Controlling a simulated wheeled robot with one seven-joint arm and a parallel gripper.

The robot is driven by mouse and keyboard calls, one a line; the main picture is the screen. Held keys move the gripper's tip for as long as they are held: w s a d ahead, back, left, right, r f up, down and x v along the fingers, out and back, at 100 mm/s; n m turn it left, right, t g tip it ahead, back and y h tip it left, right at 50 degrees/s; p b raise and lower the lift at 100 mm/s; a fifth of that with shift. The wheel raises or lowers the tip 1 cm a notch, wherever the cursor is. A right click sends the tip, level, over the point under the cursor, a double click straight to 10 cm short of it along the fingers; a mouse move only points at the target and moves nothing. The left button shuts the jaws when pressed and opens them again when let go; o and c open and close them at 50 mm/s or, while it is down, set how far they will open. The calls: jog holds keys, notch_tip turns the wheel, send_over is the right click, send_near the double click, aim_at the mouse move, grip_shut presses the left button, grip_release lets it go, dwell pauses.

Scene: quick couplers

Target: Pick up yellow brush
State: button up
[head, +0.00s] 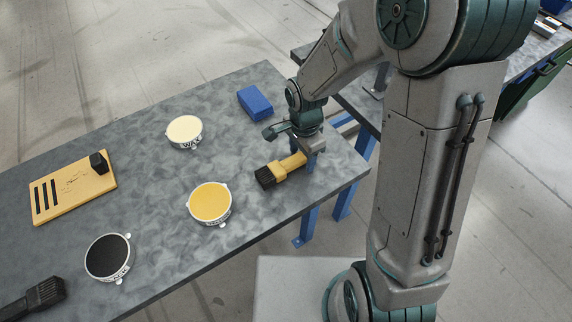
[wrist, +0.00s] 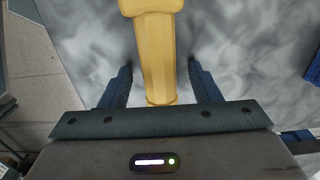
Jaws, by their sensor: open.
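The yellow brush (head: 289,166) lies on the grey table near its right end in the head view, its black bristles (head: 265,177) pointing left. In the wrist view its yellow handle (wrist: 158,55) runs down between my gripper's two blue fingers. My gripper (wrist: 161,80) is open, with one finger on each side of the handle and a gap showing on both sides. In the head view my gripper (head: 312,158) is over the handle end, and my wrist partly hides it. The wrist view does not show the bristles.
The table's right edge is close to the brush.

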jog(key=c, duration=1.1)
jog(key=shift+o, duration=0.2)
jog(key=shift+r, duration=0.1)
jog(key=shift+r, duration=0.55)
notch_tip(320, 180, up, 3)
jog(key=shift+r, duration=0.1)
jog(key=s+d+r, duration=0.6)
jog(key=s, duration=0.4)
jog(key=shift+d+r, duration=0.15)
jog(key=shift+r, duration=0.1)
